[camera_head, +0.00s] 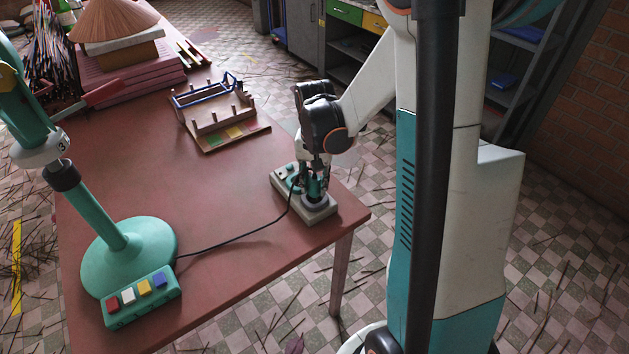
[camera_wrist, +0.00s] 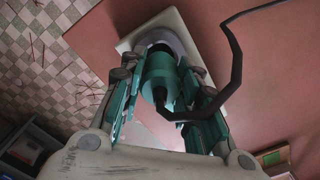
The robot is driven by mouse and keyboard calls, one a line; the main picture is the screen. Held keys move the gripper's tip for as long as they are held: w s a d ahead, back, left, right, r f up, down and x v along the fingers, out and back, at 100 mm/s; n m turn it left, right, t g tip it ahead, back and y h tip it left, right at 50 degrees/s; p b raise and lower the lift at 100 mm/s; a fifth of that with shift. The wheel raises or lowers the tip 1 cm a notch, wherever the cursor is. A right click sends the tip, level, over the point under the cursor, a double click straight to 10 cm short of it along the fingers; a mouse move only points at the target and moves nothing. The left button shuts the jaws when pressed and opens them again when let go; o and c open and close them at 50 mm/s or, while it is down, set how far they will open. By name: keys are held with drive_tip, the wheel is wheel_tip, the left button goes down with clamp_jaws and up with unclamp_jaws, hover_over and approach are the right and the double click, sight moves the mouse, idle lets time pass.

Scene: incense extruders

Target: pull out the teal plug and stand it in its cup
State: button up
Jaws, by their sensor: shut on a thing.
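The teal plug (camera_wrist: 158,72) is between the two fingers of my gripper (camera_wrist: 161,62) in the wrist view, and the gripper is shut on it. A black cord (camera_wrist: 234,60) comes out of the plug's near end. The plug's far end is at a grey round opening (camera_wrist: 163,38) on a pale block (camera_wrist: 128,46); how deep it sits is hidden. In the head view my gripper (camera_head: 315,188) is low over this pale block (camera_head: 320,212) near the table's right corner, and the fingers mostly hide the plug. I cannot pick out a separate cup.
The cord (camera_head: 236,240) runs left across the red table (camera_head: 215,215) to a teal stand (camera_head: 128,252) with a button box (camera_head: 142,298). A wooden rack (camera_head: 218,118) with pegs stands behind the block. The table edge is close on the block's right. The table's middle is clear.

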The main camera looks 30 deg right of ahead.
sight(314, 177)
drive_tip(key=shift+f+b, duration=1.3)
drive_tip(key=shift+f, duration=0.15)
drive_tip(key=o, duration=1.1)
drive_tip(key=shift+o, duration=0.2)
drive_tip(key=shift+r, duration=0.15)
wheel_tip(314, 177, up, 12)
drive_tip(key=shift+f, duration=0.1)
